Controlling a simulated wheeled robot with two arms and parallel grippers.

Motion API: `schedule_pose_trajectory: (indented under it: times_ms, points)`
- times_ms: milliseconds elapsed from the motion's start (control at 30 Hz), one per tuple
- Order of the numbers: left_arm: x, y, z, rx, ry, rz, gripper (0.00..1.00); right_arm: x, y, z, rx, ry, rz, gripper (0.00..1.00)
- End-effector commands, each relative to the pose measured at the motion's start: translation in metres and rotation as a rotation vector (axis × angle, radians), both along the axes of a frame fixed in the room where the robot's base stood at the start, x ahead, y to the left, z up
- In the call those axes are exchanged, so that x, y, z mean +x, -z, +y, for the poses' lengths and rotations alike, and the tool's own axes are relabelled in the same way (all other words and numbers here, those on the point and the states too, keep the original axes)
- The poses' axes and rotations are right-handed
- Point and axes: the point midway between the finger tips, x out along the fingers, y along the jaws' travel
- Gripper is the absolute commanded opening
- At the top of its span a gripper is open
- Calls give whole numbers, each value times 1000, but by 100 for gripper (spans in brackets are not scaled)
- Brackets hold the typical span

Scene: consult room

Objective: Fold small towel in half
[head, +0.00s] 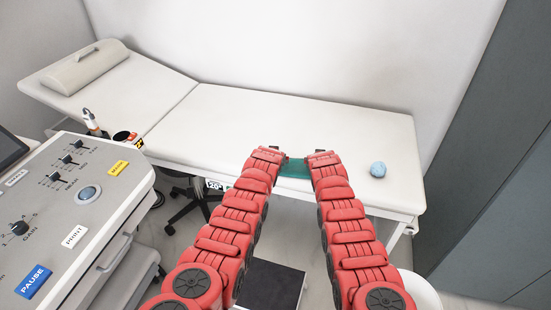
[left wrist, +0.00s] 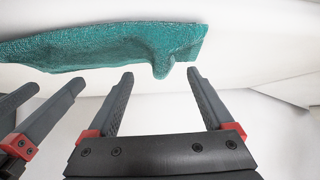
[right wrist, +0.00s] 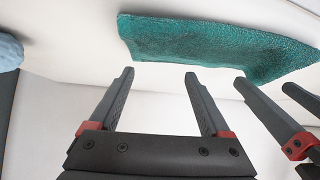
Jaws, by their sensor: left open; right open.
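A small green towel (head: 294,169) lies on the white exam bed near its front edge, partly hidden by my grippers in the head view. In the left wrist view the towel (left wrist: 100,47) has a drooping fold at its near edge. It also shows in the right wrist view (right wrist: 215,45), fairly flat. My left gripper (head: 267,150) is at the towel's left side; its fingers (left wrist: 158,75) are open and empty, just short of the towel's edge. My right gripper (head: 321,152) is at the right side; its fingers (right wrist: 160,75) are open and empty, apart from the towel.
A blue ball-like object (head: 378,169) lies on the bed (head: 225,120) right of the towel. A cushion (head: 85,66) rests on the raised headrest at left. A control console (head: 70,190) stands at the left front. The bed's middle and back are clear.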

Motion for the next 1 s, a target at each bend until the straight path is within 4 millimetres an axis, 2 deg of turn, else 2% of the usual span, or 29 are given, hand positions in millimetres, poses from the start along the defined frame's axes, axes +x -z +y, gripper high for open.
schedule_pose_trajectory:
  times_ms: [33,133,200,667,867,1000]
  points:
    - [0,0,0,0,0,0,91,0,0,0,0,0,0,87]
    - [0,0,0,0,0,0,100,0,0,0,0,0,0,96]
    - [0,0,0,0,0,0,100,0,0,0,0,0,0,100]
    - [0,-3,0,0,0,0,100,0,-3,0,0,0,0,100]
    - [0,-21,0,0,0,0,100,0,-21,0,0,0,0,100]
    - [0,-42,0,0,0,0,100,0,-42,0,0,0,0,100]
